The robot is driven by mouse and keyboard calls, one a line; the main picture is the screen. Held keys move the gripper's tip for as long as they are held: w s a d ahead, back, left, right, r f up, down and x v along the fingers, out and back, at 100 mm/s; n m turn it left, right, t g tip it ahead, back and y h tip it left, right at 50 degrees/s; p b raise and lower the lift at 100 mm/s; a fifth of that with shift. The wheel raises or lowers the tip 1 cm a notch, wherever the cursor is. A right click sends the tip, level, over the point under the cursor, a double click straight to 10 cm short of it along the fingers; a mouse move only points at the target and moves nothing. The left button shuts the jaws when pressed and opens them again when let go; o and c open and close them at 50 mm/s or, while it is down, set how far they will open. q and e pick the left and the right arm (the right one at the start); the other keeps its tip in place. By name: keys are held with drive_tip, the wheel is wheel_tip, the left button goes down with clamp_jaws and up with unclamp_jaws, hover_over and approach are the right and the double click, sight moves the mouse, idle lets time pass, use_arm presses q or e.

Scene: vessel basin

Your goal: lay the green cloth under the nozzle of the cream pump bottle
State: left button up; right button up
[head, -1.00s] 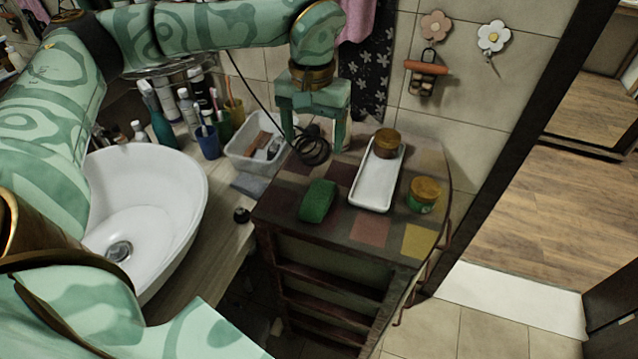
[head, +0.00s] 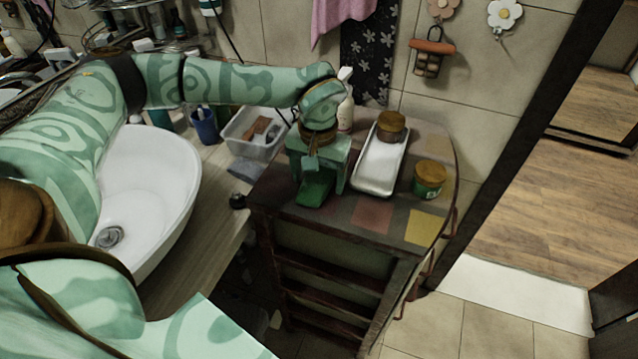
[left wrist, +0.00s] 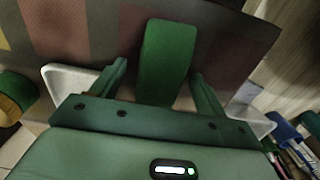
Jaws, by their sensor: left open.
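The green cloth (head: 313,192), a small folded-looking pad, lies on the patchwork-topped cabinet near its front left part. My left gripper (head: 320,184) is open above it, pointing down. In the left wrist view the cloth (left wrist: 166,50) shows between the two open fingers of the gripper (left wrist: 160,70), with a gap on each side. I cannot tell how far the fingertips are above the top. A cream bottle (head: 346,112) with a nozzle head stands at the back of the cabinet, partly hidden behind my left wrist. My right gripper is not in view.
A white tray (head: 372,181) lies right of the gripper, with a brown-lidded jar (head: 391,122) at its far end. A green jar (head: 429,181) stands to its right. A white bin (head: 238,143) and the basin (head: 160,190) are left. The cabinet's front right is clear.

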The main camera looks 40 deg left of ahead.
use_arm(q)
drive_tip(key=c, duration=1.1)
drive_tip(key=shift+r, duration=0.15)
drive_tip(key=shift+c, duration=0.2)
